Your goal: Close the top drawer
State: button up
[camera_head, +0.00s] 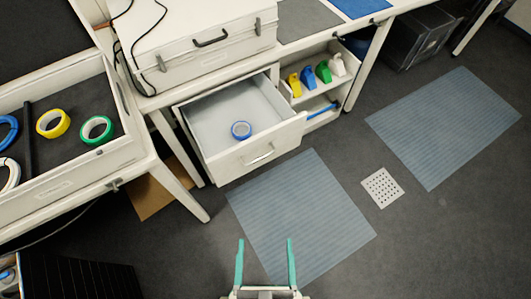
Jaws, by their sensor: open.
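The top drawer (222,168) is white and pulled out of the cabinet under the bench. The drawer's front carries a light metal handle (258,154) that faces down and right. My gripper (265,243) is at the bottom of the view, with two teal fingers spread apart and nothing between them. It is over the floor and the mat, clear of the drawer front.
A white case (185,45) with cables stands on the bench above the drawer. A tray of tape rolls (70,186) is at left. An open shelf (325,103) with coloured bottles is right of the drawer. Grey-blue mats (300,215) and a floor drain (383,187) lie on the floor.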

jog(key=shift+f, duration=0.1)
jog(key=c, duration=0.5)
jog(key=w+d+f+m, duration=0.1)
jog(key=f, duration=0.2)
jog(key=w+d+f+m+g+h, duration=0.1)
jog(key=f, duration=0.1)
jog(key=w+d+f+m+g, duration=0.1)
jog(key=f, duration=0.2)
jog(key=shift+w+d+f+m, duration=0.35)
jog(key=shift+m, duration=0.05)
grip_shut()
jog(key=w+d+f+m+g+y, duration=0.15)
jog(key=w+d+f+m, duration=0.3)
jog(key=w+f, duration=0.55)
jog(key=w+d+r+m+y, duration=0.2)
jog(key=w+r+y, duration=0.1)
jog(key=w, duration=0.3)
jog(key=w+d+r+m+y, duration=0.2)
jog(key=w+r+y, duration=0.15)
jog(key=w, duration=0.25)
jog(key=r+x, duration=0.1)
jog(key=x, duration=1.3)
jog(key=shift+w+a+r, duration=0.25)
jog(key=shift+w+a, duration=0.05)
jog(key=shift+w, duration=0.1)
